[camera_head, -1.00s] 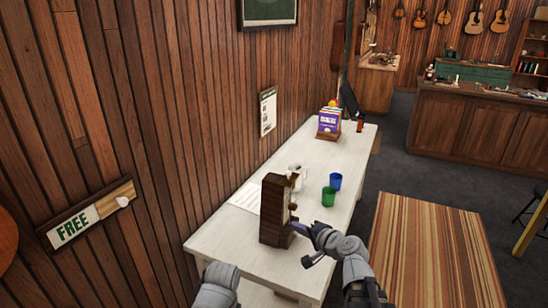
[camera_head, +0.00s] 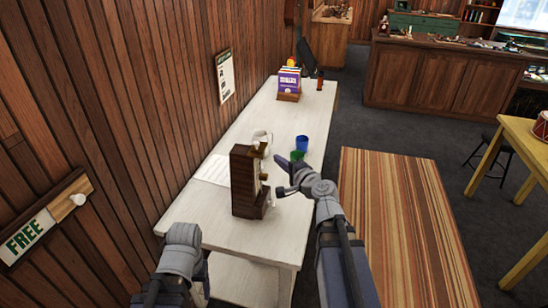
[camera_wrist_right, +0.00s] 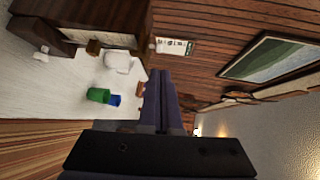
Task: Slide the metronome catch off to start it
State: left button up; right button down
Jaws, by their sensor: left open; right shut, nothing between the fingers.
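The metronome (camera_head: 244,183) is a dark wooden upright case on the white table, with a paler front turned to the right. Small wooden pieces (camera_head: 264,177) show on that front; I cannot tell surely which is the catch.
A white mug (camera_head: 262,137), a green cup (camera_head: 297,155) and a blue cup (camera_head: 301,143) stand behind the metronome. A paper sheet (camera_head: 212,168) lies left of it. A book holder (camera_head: 288,88) stands farther back. The wooden wall bounds the left; a striped rug (camera_head: 395,215) lies right.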

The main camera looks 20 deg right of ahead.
aim_at(258, 144)
jog(key=b+x, duration=0.2)
jog(key=x, duration=1)
jog(key=shift+w, duration=0.15)
jog(key=w+d, duration=0.2)
jog(key=w, duration=0.1)
jog(key=shift+w+d, duration=0.3)
jog(key=shift+w, duration=0.05)
jog(key=shift+s, duration=0.15)
